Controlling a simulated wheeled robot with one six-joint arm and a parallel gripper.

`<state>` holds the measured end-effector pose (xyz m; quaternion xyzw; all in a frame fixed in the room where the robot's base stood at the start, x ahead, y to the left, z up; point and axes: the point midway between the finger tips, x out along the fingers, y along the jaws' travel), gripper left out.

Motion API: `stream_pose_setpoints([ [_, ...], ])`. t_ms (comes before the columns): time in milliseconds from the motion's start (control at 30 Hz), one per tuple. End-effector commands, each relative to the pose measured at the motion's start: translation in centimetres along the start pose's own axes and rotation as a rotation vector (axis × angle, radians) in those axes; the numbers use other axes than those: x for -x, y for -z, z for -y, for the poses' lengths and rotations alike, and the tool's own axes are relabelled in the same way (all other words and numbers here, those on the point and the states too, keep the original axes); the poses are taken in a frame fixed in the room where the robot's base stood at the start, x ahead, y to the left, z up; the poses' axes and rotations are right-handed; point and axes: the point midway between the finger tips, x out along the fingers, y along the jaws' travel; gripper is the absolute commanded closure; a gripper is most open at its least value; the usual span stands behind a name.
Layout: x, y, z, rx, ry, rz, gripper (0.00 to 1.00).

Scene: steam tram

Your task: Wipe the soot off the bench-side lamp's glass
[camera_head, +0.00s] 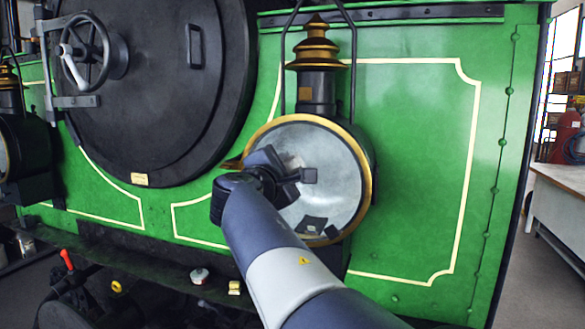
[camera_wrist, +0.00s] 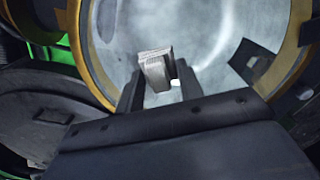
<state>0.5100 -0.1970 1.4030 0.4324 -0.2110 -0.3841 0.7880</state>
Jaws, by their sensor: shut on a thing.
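The bench-side lamp (camera_head: 372,170) is a black round lamp with a brass rim and chimney on the green tram front. Its glass (camera_head: 338,165) looks pale grey and cloudy, with uneven smears, also in the wrist view (camera_wrist: 215,30). A dark angular patch (camera_head: 312,225) shows low on the glass; I cannot tell whether it is a reflection. My gripper (camera_head: 297,178) is in front of the glass, left of its middle. It is shut on a small grey-white ribbed block (camera_wrist: 155,68). Whether the block touches the glass is unclear; the head view mostly hides it.
A second lamp (camera_head: 22,150) stands at the far left. A large black round door with a handwheel (camera_head: 85,50) is left of the lamp. A dark ledge with a red-handled lever (camera_head: 67,260) runs below. A pale workbench (camera_head: 562,178) is at right.

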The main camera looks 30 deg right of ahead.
Motion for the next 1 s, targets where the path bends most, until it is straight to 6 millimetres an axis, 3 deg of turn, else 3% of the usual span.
stream_pose_setpoints([
  [700,-0.2,4.0,-2.6,0.001,0.000,-0.001,0.90],
  [1000,-0.3,4.3,-2.7,0.000,0.000,-0.001,0.90],
])
